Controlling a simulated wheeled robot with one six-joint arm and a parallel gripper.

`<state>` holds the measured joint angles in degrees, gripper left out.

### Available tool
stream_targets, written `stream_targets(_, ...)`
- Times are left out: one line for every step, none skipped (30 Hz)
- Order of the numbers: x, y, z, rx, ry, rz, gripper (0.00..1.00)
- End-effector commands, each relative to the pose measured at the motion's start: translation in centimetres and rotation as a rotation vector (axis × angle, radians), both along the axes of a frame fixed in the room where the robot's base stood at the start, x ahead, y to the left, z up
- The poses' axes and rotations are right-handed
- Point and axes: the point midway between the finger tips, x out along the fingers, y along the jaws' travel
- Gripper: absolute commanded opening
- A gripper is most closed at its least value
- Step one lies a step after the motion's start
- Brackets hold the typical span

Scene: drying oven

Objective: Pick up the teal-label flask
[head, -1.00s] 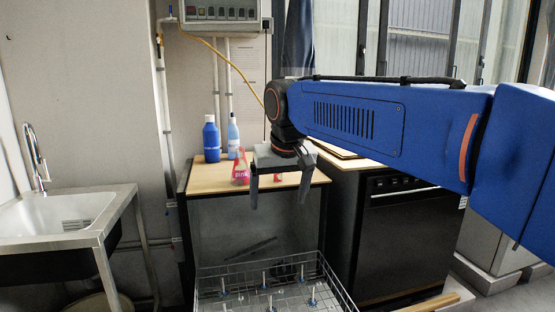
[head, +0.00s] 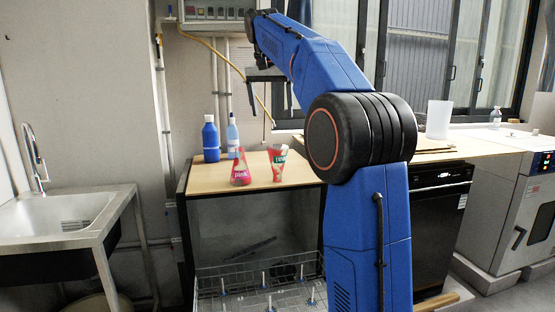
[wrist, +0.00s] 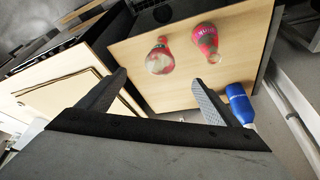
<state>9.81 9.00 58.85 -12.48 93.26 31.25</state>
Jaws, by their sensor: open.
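The teal-label flask (head: 278,161) stands on the wooden bench top, red with a teal-green patch on its label. It looks wider at the top than at the bottom. In the wrist view it seems to be the left flask (wrist: 160,57), showing a pale round face. A pink-label flask (head: 240,170) stands to its left; in the wrist view it is the right one (wrist: 206,42). My gripper (head: 270,98) is open and empty, raised well above the bench. In the wrist view its spread fingers (wrist: 158,80) frame the bench short of both flasks.
A blue bottle (head: 211,138) and a pale blue bottle (head: 232,136) stand at the back left of the bench. A wire rack (head: 225,285) with pegs lies below the front. A control box (head: 215,12) hangs above. A white beaker (head: 438,119) stands on the right counter.

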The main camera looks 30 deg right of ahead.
Motion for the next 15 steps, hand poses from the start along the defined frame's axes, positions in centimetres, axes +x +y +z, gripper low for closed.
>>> stream_targets(0.6, -0.4, 0.2, 0.0, -0.001, -0.013, 0.85)
stream_targets(0.8, -0.5, 0.3, 0.0, -0.001, -0.019, 0.85)
stream_targets(1.0, -0.7, 0.4, 0.0, -0.002, -0.027, 0.85)
stream_targets(1.2, -0.8, 0.4, 0.001, -0.002, -0.032, 0.85)
stream_targets(1.3, -0.9, 0.4, 0.001, -0.002, -0.035, 0.85)
stream_targets(1.3, -1.0, 0.3, 0.002, -0.002, -0.037, 0.85)
stream_targets(1.4, -1.1, 0.1, 0.001, -0.001, -0.038, 0.85)
stream_targets(1.5, -1.1, -0.1, 0.001, -0.002, -0.039, 0.85)
stream_targets(1.6, -1.3, -0.5, 0.001, -0.001, -0.04, 0.85)
stream_targets(1.7, -1.4, -0.9, 0.001, 0.0, -0.04, 0.85)
stream_targets(1.8, -1.5, -1.4, 0.001, 0.0, -0.04, 0.85)
stream_targets(2.0, -1.7, -2.1, 0.002, 0.001, -0.04, 0.85)
stream_targets(2.1, -1.9, -2.6, 0.001, 0.0, -0.04, 0.85)
stream_targets(2.2, -2.0, -3.1, 0.001, 0.001, -0.039, 0.85)
stream_targets(2.4, -2.2, -3.7, 0.001, 0.0, -0.039, 0.85)
